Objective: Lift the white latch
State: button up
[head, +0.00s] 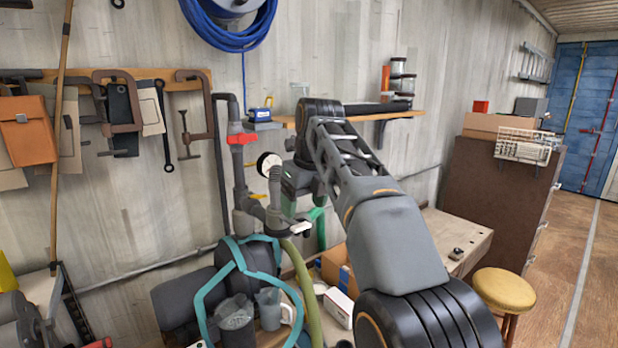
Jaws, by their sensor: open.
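A small white piece (301,228), which looks like the white latch, sticks out to the right from the grey pipe fittings (274,203) near the middle of the view. My gripper (292,207) hangs from my bent arm just above it, pointing down. It is open, and nothing shows between its jaws. The fingertips are small and dark against the pipework, so I cannot tell whether they touch the white piece. My arm hides part of the wall behind.
A red valve handle (241,139) and a round gauge (268,164) are on the pipes beside my gripper. A teal hose (205,300) and jugs (236,320) crowd below. A yellow stool (503,290) stands right; the floor (560,290) beyond is clear.

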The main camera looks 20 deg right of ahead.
jog(key=v, duration=0.7)
dwell(0.4)
